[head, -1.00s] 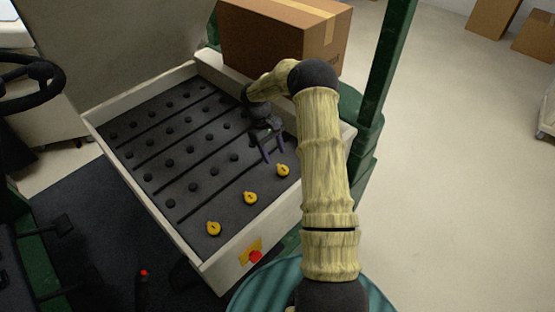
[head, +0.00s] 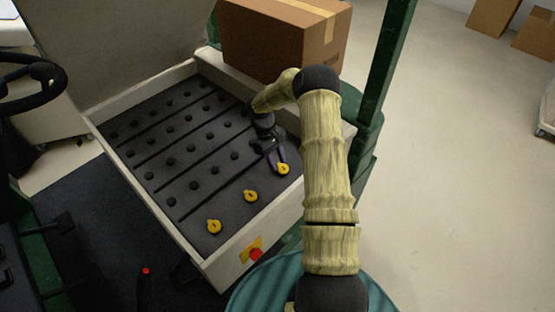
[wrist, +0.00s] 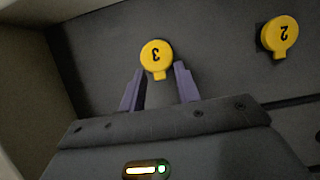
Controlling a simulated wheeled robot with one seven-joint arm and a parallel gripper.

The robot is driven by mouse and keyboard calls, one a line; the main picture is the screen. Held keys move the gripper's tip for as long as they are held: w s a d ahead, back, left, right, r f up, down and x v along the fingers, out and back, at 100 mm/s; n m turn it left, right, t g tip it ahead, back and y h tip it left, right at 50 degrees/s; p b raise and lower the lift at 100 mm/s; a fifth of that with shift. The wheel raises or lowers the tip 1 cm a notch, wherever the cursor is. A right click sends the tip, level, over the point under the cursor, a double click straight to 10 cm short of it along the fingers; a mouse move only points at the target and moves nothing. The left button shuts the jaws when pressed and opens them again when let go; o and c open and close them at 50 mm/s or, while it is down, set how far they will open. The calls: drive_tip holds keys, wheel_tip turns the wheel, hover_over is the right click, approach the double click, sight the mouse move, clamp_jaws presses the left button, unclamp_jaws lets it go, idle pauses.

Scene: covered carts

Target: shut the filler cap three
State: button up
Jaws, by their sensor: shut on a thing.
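Filler cap three (head: 283,169) is the yellow cap farthest to the right in the row of yellow caps. It also shows in the wrist view (wrist: 156,52), with a black "3" upside down and its small tab towards my gripper. My gripper (wrist: 161,74) is shut on the cap, with one purple finger on each side near the tab. In the head view my gripper (head: 278,164) reaches the cap from above and behind. The exact contact of the fingertips is hard to see.
Yellow cap two (head: 250,196) also shows in the wrist view (wrist: 281,35). Another yellow cap (head: 214,227) sits nearer. The pale tray rim (head: 160,213) surrounds the dark panel with its rows of black caps. A cardboard box (head: 275,42) stands behind, and a green post (head: 390,60) is to the right.

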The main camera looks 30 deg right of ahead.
drive_tip(key=shift+f, duration=0.1)
drive_tip(key=shift+w+f+g+h+b, duration=0.35)
drive_tip(key=shift+f+g+b, duration=0.25)
drive_tip(key=shift+g+b, duration=0.35)
drive_tip(key=shift+g, duration=0.45)
drive_tip(key=o, duration=1)
drive_tip(key=shift+c, duration=0.2)
drive_tip(key=shift+a, duration=0.1)
